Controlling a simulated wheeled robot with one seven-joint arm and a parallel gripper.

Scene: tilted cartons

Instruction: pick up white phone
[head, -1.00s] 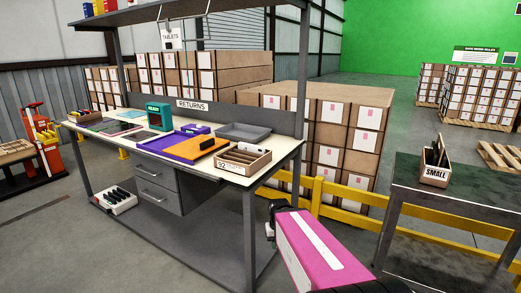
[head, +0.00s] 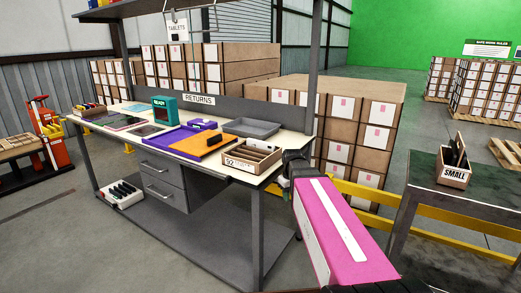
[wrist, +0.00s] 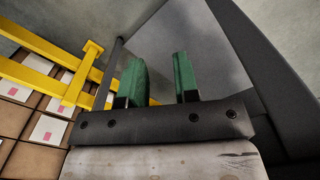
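I cannot make out a white phone in either view. Dark, phone-like items stand in the box marked SMALL (head: 455,176) on the right table. More dark slabs sit in a white tray (head: 122,203) on the low shelf of the returns bench (head: 262,178). A small dark item (head: 213,141) lies on the orange mat (head: 192,148). My gripper (head: 284,184) is beside the bench's right end, partly hidden by my pink and white arm. In the wrist view its two green fingers (wrist: 159,83) are apart with nothing between them.
A cardboard box marked 52 (head: 250,160) is on the bench's near right corner, beside a grey tray (head: 249,128). A yellow rail (head: 400,222) and stacked cartons (head: 345,125) are behind my arm. A dark-topped table (head: 490,205) stands at right.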

